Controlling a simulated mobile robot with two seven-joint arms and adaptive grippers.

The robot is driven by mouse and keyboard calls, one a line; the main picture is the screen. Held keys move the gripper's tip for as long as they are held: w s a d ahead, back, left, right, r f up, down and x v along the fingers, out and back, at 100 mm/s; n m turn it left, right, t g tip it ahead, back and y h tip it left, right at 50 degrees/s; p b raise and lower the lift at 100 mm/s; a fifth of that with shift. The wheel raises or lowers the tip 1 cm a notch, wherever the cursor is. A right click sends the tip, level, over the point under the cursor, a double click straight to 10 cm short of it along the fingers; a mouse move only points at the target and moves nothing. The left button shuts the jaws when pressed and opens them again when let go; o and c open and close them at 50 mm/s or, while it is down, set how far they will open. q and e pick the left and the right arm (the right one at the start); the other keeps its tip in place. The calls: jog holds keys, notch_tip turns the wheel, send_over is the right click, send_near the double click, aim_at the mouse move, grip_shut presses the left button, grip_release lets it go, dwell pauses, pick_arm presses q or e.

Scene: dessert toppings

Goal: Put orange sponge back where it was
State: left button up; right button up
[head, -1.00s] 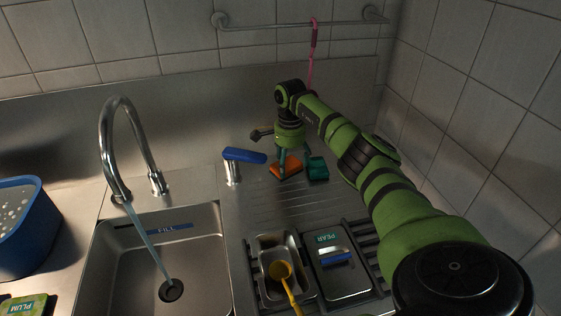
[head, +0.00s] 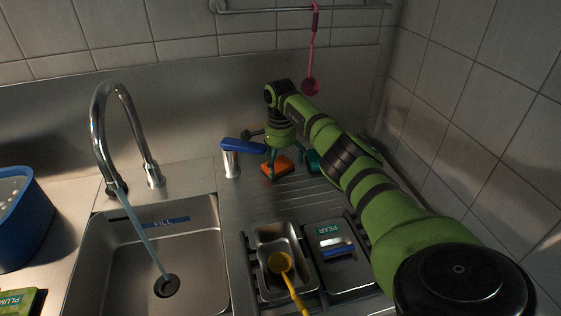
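The orange sponge (head: 281,168) lies on or just above the steel counter behind the ribbed drainboard, right of the blue-handled tap. My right gripper (head: 272,168) points down at it, with a finger in front of the sponge's left part. The other finger is not clear, so I cannot tell whether the sponge is gripped. A teal sponge (head: 313,161) sits just to its right, partly behind my arm. My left gripper is not in view.
The blue tap lever (head: 243,146) stands close left of the gripper. Water runs into the sink (head: 112,285). A steel pan with a yellow ladle (head: 280,263) and a lidded PEAR container (head: 347,270) stand in front. A pink ladle (head: 311,87) hangs from the rail.

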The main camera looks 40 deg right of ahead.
aim_at(280, 165)
notch_tip(280, 165, up, 12)
jog(key=b, duration=0.2)
dwell(0.4)
dwell(1.1)
